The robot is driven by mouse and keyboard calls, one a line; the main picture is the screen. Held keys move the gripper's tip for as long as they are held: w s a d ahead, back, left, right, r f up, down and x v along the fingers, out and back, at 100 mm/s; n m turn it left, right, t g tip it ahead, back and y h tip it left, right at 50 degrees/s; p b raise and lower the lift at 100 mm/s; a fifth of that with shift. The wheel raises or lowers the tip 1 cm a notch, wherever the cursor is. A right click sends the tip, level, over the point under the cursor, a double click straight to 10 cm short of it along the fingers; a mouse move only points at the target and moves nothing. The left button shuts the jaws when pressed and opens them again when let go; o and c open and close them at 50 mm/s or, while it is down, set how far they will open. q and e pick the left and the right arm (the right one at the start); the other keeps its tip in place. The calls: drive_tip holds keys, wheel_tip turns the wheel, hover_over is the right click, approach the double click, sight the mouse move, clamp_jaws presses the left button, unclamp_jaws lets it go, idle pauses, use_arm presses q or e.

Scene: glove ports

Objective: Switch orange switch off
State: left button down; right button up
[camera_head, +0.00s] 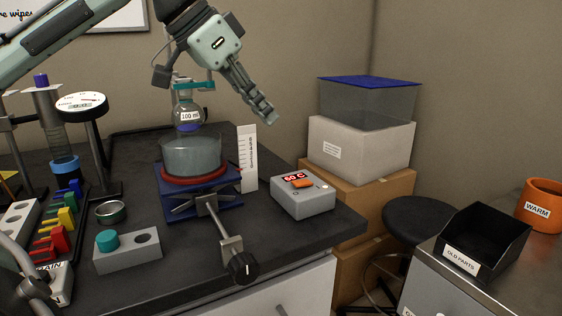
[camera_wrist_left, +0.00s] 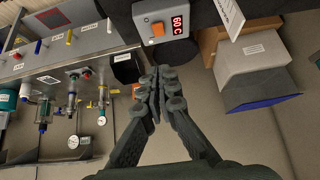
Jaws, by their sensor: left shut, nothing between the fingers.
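The orange switch (camera_head: 302,183) sits on top of a grey control box (camera_head: 305,205) at the bench's right edge. Beside it a red-lit display (camera_head: 293,177) reads 60 C. In the left wrist view the switch (camera_wrist_left: 157,29) and the display (camera_wrist_left: 180,24) show near the top, beyond the fingertips. My left gripper (camera_head: 268,115) is shut and empty. It hangs in the air above and behind the box, slightly left of the switch, touching nothing. In the left wrist view its fingers (camera_wrist_left: 164,85) point towards the box.
A blue lab jack (camera_head: 203,202) with a glass bath and a flask stands left of the box. A white scale card (camera_head: 247,158) stands between them. Stacked boxes (camera_head: 357,150) with a blue-lidded bin are behind right. A black tray (camera_head: 480,240) is at right.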

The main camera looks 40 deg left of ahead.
use_arm(q)
drive_tip(key=shift+w+a, duration=0.1)
drive_tip(key=shift+a, duration=0.2)
use_arm(e)
drive_tip(key=shift+w+a, duration=0.15)
drive_tip(key=shift+a, duration=0.15)
use_arm(q)
drive_tip(key=shift+d, duration=0.1)
use_arm(e)
drive_tip(key=shift+d, duration=0.2)
use_arm(q)
approach(302, 181)
drive_tip(key=w, duration=0.1)
drive_tip(key=w+d, duration=0.1)
drive_tip(key=shift+w+d+r+p, duration=0.2)
drive_tip(key=shift+w+r+p, duration=0.1)
drive_tip(key=shift+p, duration=0.05)
drive_tip(key=f, duration=0.3)
drive_tip(key=shift+w+d+f, duration=0.2)
drive_tip(key=shift+w+f, duration=0.1)
drive_tip(key=shift+w, duration=0.05)
drive_tip(key=shift+a+f, duration=0.1)
drive_tip(key=shift+f, duration=0.3)
drive_tip(key=shift+s+f, duration=0.1)
drive_tip(key=shift+f, duration=0.25)
use_arm(e)
drive_tip(key=f, duration=0.1)
drive_tip(key=s+f, duration=0.2)
drive_tip(key=shift+s+d, duration=0.1)
drive_tip(key=shift+d, duration=0.15)
